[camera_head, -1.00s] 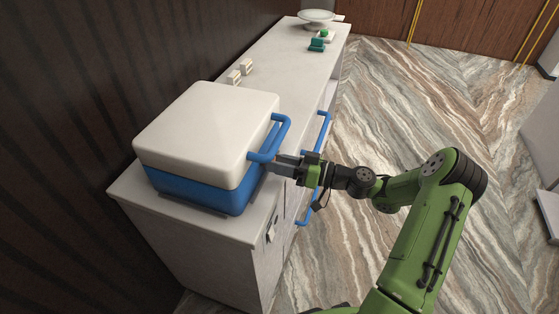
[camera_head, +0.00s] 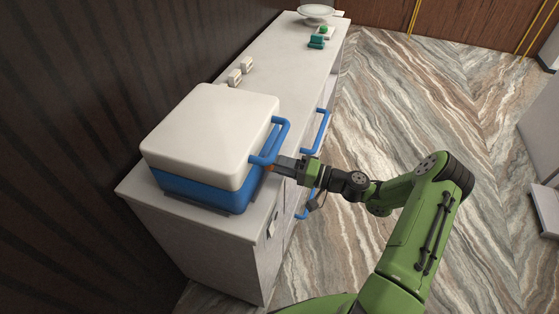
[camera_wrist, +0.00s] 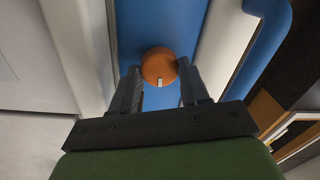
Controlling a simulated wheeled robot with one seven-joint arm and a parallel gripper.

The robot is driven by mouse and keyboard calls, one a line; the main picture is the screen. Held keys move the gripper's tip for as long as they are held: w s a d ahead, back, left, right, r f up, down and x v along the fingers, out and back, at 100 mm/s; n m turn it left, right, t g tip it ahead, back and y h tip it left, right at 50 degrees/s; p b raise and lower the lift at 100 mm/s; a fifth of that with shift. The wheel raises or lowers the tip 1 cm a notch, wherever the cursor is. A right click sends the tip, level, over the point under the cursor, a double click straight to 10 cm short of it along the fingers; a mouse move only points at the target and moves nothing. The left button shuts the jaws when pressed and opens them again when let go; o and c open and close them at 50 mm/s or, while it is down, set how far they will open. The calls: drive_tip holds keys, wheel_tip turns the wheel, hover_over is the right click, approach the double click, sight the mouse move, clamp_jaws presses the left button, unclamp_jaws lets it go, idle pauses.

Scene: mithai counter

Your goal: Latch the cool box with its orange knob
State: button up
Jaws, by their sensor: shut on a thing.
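The cool box stands on the counter's near end in the head view, with a white lid (camera_head: 212,130) lying shut over a blue body (camera_head: 200,192). A blue bar handle (camera_head: 284,135) sticks out from the lid's right side. The orange knob (camera_wrist: 159,66) is on the blue face in the wrist view, with a small pale mark at its lower edge. It barely shows in the head view (camera_head: 270,168). My gripper (camera_wrist: 160,73) is shut on the knob, one finger on each side. In the head view my gripper (camera_head: 276,166) reaches in from the right, just below the handle.
The white counter (camera_head: 281,62) runs back from the box. Two small pale blocks (camera_head: 240,70), teal items (camera_head: 317,42) and a white dish (camera_head: 316,13) stand on it. Blue handles (camera_head: 322,130) stick out from its front. Marbled floor lies open to the right.

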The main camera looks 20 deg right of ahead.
drive_tip(key=shift+m, duration=0.6)
drive_tip(key=shift+f, duration=0.1)
drive_tip(key=o, duration=1.1)
drive_tip(key=shift+c, duration=0.2)
drive_tip(key=p+v, duration=0.1)
drive_tip(key=v, duration=1.4)
drive_tip(key=shift+s+d, duration=0.25)
drive_tip(key=shift+s, duration=0.05)
